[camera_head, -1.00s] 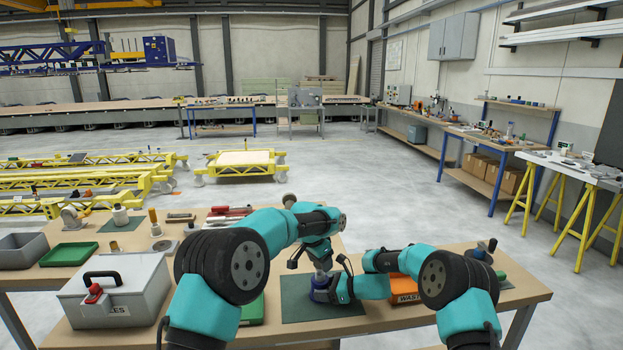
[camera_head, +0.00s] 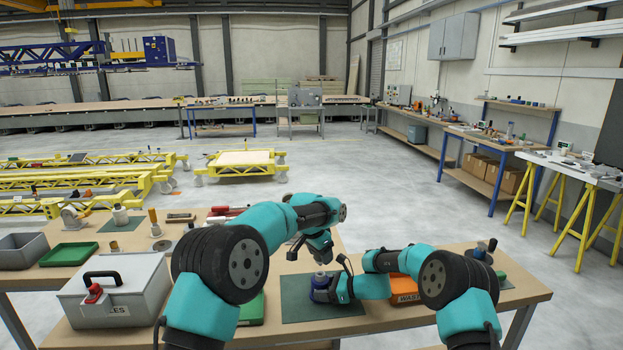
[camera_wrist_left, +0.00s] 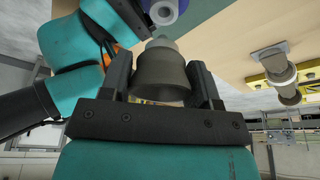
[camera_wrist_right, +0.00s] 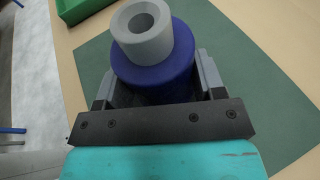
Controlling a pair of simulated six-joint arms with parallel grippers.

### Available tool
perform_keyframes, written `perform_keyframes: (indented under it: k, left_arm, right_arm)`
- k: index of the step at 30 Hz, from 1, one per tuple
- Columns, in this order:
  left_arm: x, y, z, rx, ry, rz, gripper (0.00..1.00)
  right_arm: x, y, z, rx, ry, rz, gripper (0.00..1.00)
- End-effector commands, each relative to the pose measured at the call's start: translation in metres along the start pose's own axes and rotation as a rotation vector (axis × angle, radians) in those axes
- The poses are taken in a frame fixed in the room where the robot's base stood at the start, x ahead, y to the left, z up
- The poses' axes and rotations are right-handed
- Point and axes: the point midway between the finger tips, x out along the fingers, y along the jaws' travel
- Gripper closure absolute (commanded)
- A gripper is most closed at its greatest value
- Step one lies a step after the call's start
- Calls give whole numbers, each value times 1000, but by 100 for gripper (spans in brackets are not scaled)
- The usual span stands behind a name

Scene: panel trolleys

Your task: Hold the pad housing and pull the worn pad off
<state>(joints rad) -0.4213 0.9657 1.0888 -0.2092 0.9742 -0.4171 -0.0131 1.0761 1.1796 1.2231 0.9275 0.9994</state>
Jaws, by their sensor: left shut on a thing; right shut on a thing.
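The pad housing (camera_wrist_right: 150,75) is a blue cylinder with a light grey, hollow collar (camera_wrist_right: 143,27) on top. It stands upright on the green mat; it also shows in the head view (camera_head: 319,283). My right gripper (camera_wrist_right: 155,85) is shut around its blue body from the side. The worn pad (camera_wrist_left: 162,72) is a dark grey-brown bell shape with a lighter grey stub at its narrow end. My left gripper (camera_wrist_left: 163,88) is shut on it, above the housing. The collar's opening is empty, and the pad is apart from it.
The green mat (camera_head: 292,309) lies on the wooden bench around the housing. An orange waste bin (camera_head: 404,291) stands right of it, partly behind my right arm. A grey lidded case (camera_head: 112,290) is at the left, and a green tray (camera_head: 250,308) lies beside the mat.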

Motion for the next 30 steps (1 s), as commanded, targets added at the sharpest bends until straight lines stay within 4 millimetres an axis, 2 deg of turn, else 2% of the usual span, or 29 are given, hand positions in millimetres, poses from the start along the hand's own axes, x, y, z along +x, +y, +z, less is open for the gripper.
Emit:
perform_keyframes:
  k: [21,30]
  left_arm:
    - [-27,0,-8,0,1,0,76]
    - [-29,0,-9,0,0,0,76]
  right_arm:
    - [0,0,1,-1,-1,0,65]
    - [0,0,1,-1,-1,0,65]
